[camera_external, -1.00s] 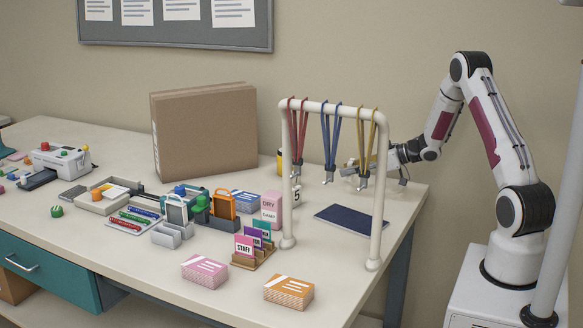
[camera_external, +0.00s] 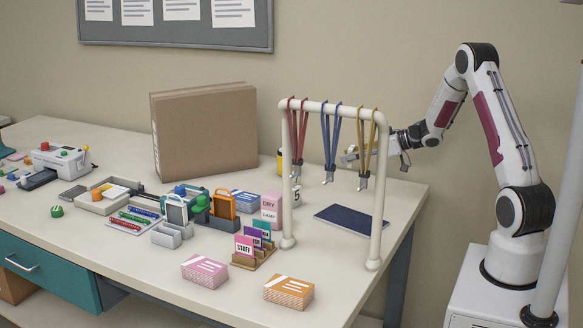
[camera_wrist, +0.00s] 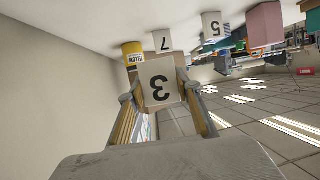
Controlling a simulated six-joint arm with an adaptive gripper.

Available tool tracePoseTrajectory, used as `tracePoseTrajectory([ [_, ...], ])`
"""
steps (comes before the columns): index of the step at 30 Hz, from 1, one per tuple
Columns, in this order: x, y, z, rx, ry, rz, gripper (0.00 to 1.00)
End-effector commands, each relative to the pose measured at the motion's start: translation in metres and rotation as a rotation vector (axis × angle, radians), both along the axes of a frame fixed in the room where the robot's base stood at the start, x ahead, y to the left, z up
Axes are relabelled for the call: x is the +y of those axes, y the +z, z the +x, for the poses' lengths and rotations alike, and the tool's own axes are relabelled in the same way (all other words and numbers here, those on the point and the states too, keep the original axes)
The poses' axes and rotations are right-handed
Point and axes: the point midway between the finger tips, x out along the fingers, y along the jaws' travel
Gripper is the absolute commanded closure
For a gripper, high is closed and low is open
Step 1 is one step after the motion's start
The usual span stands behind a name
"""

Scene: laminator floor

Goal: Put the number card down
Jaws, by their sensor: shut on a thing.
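In the wrist view a white number card (camera_wrist: 160,76) marked with a black 3, upside down in the picture, sits between the fingertips of my gripper (camera_wrist: 157,92). My gripper is shut on it. In the external view my gripper (camera_external: 352,157) is in the air above the table's far right part, behind the lanyard rack; the card cannot be made out there. White cards marked 7 (camera_wrist: 163,41) and 5 (camera_wrist: 214,27) stand beyond it in the wrist view. The 5 card also shows behind the rack's left post (camera_external: 297,198).
The white rack (camera_external: 376,225) with red, blue and yellow lanyards stands in front of my gripper. A dark blue mat (camera_external: 350,219) lies beneath. A yellow container (camera_wrist: 132,50) stands near the 7 card. A large cardboard box (camera_external: 205,130) stands at the back.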

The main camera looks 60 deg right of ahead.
Motion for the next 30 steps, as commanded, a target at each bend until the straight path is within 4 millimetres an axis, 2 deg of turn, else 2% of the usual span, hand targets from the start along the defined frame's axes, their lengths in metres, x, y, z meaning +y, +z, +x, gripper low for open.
tracePoseTrajectory([
  [10,0.001,0.011,-0.001,-0.010,0.001,-0.011,0.88],
  [14,0.014,0.016,-0.010,-0.003,0.009,-0.005,0.88],
  [20,0.049,0.019,-0.033,0.011,0.052,0.007,0.88],
  [30,0.123,0.015,-0.079,0.021,0.167,0.020,0.88],
])
